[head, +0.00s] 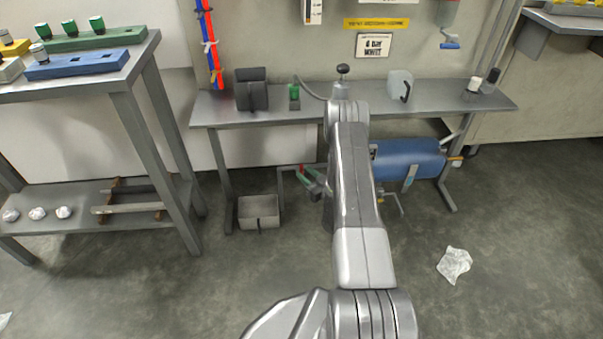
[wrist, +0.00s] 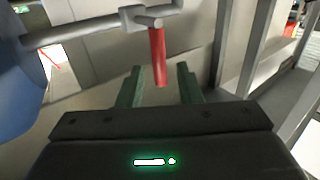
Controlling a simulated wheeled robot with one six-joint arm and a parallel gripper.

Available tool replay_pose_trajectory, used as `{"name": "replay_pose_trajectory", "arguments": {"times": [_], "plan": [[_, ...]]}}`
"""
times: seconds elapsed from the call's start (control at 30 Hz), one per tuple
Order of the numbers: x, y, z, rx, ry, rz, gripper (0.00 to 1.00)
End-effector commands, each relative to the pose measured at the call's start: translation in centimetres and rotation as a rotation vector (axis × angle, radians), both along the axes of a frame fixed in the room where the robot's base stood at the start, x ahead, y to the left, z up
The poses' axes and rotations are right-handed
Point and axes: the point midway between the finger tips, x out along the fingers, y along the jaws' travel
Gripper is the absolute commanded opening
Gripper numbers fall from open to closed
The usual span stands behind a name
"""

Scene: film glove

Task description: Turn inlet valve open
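The inlet valve shows a red lever handle (wrist: 157,58) hanging from a grey pipe fitting (wrist: 145,17) in the wrist view. In the head view the red handle (head: 301,169) is small, under the bench and left of my arm. My gripper (wrist: 160,68) is open, with one green finger on each side of the handle's lower end. Gaps show between handle and fingers in the wrist view; contact cannot be confirmed. In the head view my gripper (head: 307,180) is partly hidden by my arm.
A blue tank (head: 412,157) lies under the metal bench (head: 440,108), right of my arm. A grey bin (head: 259,211) stands on the floor to the left. A crumpled white sheet (head: 454,264) lies on the floor. A workbench (head: 135,65) stands at far left.

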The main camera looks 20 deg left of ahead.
Motion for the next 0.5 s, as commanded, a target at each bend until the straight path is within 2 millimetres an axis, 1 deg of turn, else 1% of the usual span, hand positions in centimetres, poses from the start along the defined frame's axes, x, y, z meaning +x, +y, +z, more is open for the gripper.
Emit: {"name": "replay_pose_trajectory", "arguments": {"times": [0.03, 0.2, 0.33, 0.5], "plan": [[0.3, 0.9, -0.1, 0.001, -0.004, 0.003, 0.32], [1.1, 2.5, -0.1, 0.000, -0.001, 0.001, 0.32], [1.4, 3.0, 0.0, 0.000, -0.001, 0.001, 0.32], [1.4, 3.1, 0.1, 0.000, 0.000, 0.000, 0.32]]}}
